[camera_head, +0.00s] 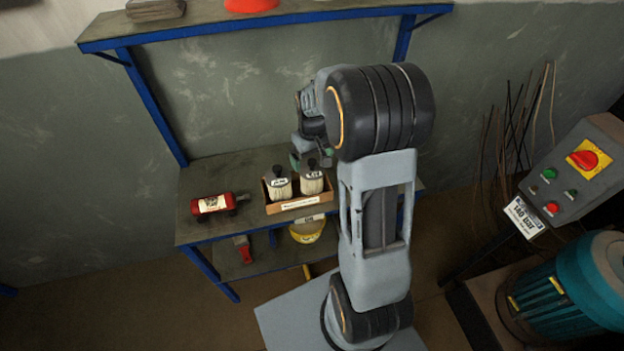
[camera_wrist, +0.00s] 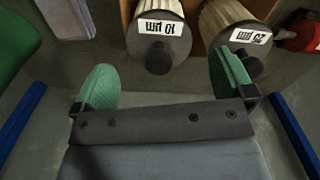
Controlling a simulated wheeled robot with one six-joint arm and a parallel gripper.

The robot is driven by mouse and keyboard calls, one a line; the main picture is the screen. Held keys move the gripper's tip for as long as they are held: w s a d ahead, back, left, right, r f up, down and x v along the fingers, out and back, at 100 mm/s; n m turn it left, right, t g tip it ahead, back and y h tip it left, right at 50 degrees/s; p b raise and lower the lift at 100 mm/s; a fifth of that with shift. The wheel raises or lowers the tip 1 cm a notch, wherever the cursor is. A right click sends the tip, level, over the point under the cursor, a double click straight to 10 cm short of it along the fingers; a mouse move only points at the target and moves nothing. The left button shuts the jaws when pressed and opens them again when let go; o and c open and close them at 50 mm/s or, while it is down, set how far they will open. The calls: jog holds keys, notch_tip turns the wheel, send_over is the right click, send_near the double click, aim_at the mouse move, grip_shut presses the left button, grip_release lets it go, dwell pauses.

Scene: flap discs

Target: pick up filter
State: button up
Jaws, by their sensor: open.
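Two pale pleated filters with dark knobbed caps stand in a wooden box. The filter marked "10 µm" (camera_wrist: 158,45) is at the middle top of the wrist view and is the right one (camera_head: 312,183) in the head view. The filter marked "25 µm" (camera_wrist: 240,38) is the left one (camera_head: 279,187) in the head view. My gripper (camera_wrist: 165,82) is open, its green fingers apart with nothing between them. In the wrist view, the 10 µm filter's cap lies just beyond the gap. In the head view, my gripper (camera_head: 311,157) is just behind the box, partly hidden by my arm.
The wooden box (camera_head: 300,205) sits on a blue-framed workbench (camera_head: 200,233). A red labelled cylinder (camera_head: 212,205) lies left of it. A yellow bowl-like thing (camera_head: 307,232) is on the lower shelf. An upper shelf (camera_head: 200,28) spans above. A control panel (camera_head: 570,178) stands right.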

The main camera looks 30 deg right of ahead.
aim_at(312, 176)
jog(key=shift+w+d+f, duration=0.15)
jog(key=shift+f, duration=2.35)
jog(key=shift+c, duration=0.5)
jog(key=c, duration=1.1)
